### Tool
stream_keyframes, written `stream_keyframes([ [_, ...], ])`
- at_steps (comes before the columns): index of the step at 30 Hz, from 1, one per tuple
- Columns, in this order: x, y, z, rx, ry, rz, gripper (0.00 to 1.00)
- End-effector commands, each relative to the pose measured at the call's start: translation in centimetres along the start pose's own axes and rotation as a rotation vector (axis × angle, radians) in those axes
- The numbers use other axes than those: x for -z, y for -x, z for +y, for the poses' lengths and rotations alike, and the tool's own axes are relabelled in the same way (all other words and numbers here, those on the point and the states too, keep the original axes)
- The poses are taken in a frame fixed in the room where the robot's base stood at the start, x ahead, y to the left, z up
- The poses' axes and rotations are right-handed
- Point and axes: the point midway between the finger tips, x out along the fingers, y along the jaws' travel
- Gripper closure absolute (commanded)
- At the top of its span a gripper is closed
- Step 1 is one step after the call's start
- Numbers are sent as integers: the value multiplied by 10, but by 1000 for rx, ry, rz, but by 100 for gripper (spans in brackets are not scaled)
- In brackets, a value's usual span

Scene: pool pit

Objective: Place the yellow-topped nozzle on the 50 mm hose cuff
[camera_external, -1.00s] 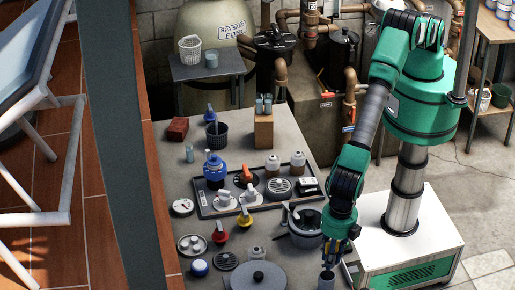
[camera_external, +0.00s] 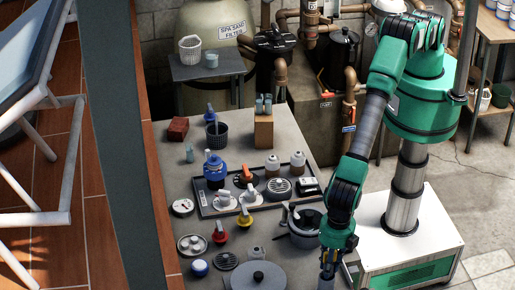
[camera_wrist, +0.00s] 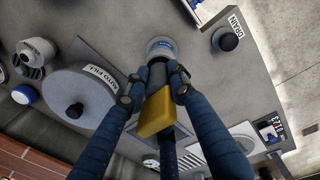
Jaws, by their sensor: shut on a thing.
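My gripper (camera_wrist: 158,88) is shut on a dark nozzle with a yellow top (camera_wrist: 157,114), seen between the two blue fingers in the wrist view. A grey round cuff with a blue label (camera_wrist: 161,46) stands just beyond the fingertips, and the nozzle's far end overlaps it in the picture. I cannot tell whether the nozzle touches the cuff or sits on it. In the external view my gripper (camera_external: 329,263) points down at the front edge of the picture, over the bench's right side. It hides most of the nozzle and the cuff there.
A grey disc lid marked AUTO FILL (camera_wrist: 84,108) lies left of the fingers. A black knob by a DRAIN label (camera_wrist: 228,39) stands to the right. A grey pot (camera_external: 303,228) stands close behind my gripper, and a tray of fittings (camera_external: 205,208) lies farther back.

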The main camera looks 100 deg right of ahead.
Motion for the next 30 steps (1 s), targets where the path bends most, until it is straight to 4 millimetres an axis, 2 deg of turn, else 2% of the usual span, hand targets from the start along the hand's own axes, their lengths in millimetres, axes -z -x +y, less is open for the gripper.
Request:
stream_keyframes([
  [13, 0, -4, 0, -1, 0, 1, 100],
  [14, 0, -4, 0, -1, 0, 1, 72],
  [16, 0, -4, 0, -1, 0, 1, 58],
  [30, 0, 0, 0, -1, 0, 1, 57],
])
